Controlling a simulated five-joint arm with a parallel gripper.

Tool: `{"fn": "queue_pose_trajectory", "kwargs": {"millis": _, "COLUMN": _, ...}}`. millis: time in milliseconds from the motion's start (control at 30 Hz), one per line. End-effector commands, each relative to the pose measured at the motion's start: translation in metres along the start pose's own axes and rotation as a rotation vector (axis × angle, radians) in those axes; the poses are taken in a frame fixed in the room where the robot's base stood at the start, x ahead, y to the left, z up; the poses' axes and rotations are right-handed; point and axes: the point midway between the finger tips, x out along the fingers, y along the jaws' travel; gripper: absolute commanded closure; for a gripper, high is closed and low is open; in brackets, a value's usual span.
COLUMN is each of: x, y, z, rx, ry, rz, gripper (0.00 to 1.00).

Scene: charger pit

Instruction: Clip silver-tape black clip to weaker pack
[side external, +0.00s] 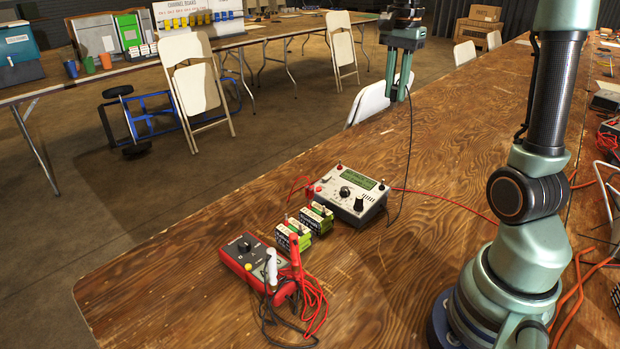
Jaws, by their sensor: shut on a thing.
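My gripper (397,94) is raised high above the far part of the wooden bench, pointing down. It is shut on the black clip; a black lead (409,140) hangs from there to the meter. The clip is mostly hidden between the fingers, and its silver tape cannot be made out. Two small packs with green, white and black sides stand side by side on the bench: a nearer pack (293,236) and a farther pack (317,219). Small posts show on top. Which is weaker cannot be read. My gripper is well apart from both packs.
A grey meter (347,193) with a green display and knobs stands behind the packs, with red leads. A red multimeter (252,260) with white and red probes and coiled leads lies in front. The wooden bench (430,180) is mostly clear right of them.

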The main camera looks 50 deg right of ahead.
Motion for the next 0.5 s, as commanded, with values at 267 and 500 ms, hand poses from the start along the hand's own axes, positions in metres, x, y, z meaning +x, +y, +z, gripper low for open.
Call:
{"fn": "queue_pose_trajectory", "kwargs": {"millis": 267, "x": 0.000, "y": -0.010, "z": 0.034, "rx": -0.305, "ry": 0.001, "rz": -0.001, "gripper": 1.00}}
{"fn": "queue_pose_trajectory", "kwargs": {"millis": 500, "x": 0.000, "y": -0.022, "z": 0.075, "rx": -0.687, "ry": 0.001, "rz": -0.001, "gripper": 1.00}}
